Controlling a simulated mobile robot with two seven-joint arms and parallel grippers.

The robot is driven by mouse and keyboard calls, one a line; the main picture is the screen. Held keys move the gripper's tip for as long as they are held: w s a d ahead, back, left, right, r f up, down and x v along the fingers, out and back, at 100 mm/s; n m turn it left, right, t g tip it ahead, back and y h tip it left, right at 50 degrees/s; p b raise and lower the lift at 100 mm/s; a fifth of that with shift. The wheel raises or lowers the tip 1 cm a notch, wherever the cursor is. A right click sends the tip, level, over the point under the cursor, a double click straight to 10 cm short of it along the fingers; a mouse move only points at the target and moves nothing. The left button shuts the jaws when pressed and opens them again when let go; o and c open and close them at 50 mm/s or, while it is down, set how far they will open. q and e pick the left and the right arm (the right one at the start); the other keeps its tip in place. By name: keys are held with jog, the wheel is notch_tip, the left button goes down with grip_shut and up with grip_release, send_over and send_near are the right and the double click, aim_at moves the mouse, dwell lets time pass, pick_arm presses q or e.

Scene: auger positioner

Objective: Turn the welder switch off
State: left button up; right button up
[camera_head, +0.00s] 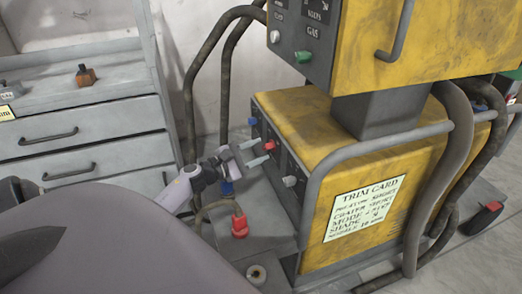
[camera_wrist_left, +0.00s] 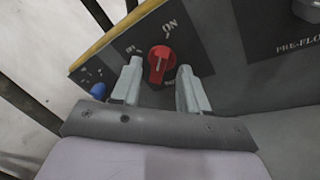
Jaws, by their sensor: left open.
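The red switch (camera_wrist_left: 160,62) is a round knob with a raised grip on the dark front panel of the yellow welder (camera_head: 375,185). An "ON" label is above it, with smaller lettering around it that I cannot read surely. The switch also shows small in the head view (camera_head: 273,142). My left gripper (camera_head: 256,152) is open, in front of the panel. In the left wrist view its two fingers (camera_wrist_left: 160,84) stand on either side of the switch's lower part; I cannot tell whether they touch it. My right gripper is not in view.
A blue knob (camera_wrist_left: 98,90) is left of the switch, and a grey knob (camera_head: 290,181) sits further along the panel. A second yellow unit (camera_head: 440,40) stands above. Hoses, a red connector (camera_head: 239,224) and a drawer cabinet (camera_head: 90,135) are nearby.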

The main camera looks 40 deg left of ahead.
pick_arm(q)
jog(key=shift+x, duration=0.9)
grip_shut()
